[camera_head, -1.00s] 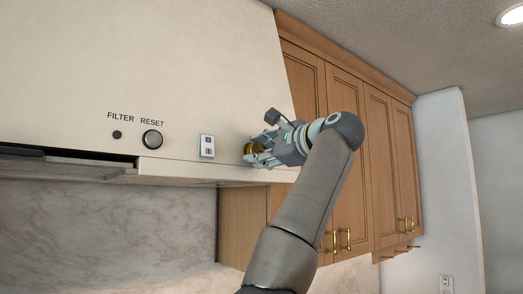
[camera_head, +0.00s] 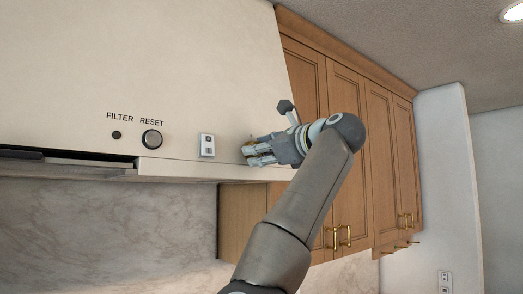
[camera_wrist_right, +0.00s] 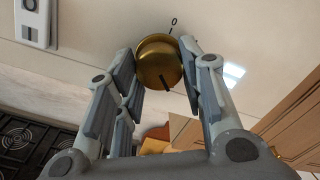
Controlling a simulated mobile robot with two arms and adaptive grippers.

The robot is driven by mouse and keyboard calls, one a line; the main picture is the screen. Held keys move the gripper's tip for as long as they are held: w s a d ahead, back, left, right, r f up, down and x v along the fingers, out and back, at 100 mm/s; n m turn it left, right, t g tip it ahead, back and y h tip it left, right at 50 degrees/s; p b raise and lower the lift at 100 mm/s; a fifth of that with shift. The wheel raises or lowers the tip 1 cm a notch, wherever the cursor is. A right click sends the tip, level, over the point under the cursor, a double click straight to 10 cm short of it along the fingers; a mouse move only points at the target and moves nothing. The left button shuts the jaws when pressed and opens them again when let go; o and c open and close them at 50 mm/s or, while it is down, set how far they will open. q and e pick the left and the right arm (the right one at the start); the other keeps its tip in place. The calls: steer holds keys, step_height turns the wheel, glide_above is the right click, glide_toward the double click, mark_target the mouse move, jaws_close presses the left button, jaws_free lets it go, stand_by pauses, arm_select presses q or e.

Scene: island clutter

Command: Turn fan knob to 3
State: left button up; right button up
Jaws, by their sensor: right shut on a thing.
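The fan knob (camera_wrist_right: 158,58) is a round, gold-coloured knob on the cream hood, between the fingers of my right gripper (camera_wrist_right: 160,75) in the right wrist view. The gripper is shut on it, with a finger at each side. A dark line on the knob's face points toward the bottom of that view. A "0" mark shows on the panel just above the knob; other numbers are hidden or out of view. In the head view, my right gripper (camera_head: 250,153) is at the hood's right end and hides most of the knob. My left gripper is not in view.
A small white switch plate (camera_head: 207,145) sits left of the gripper on the hood (camera_head: 190,70). A black RESET button (camera_head: 152,139) and a small FILTER dot (camera_head: 117,135) are farther left. Wooden cabinets (camera_head: 345,150) stand close on the right.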

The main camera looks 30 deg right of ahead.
steer(key=shift+f, duration=0.15)
steer(key=o, duration=1)
steer(key=s+d, duration=0.1)
steer(key=s, duration=1.1)
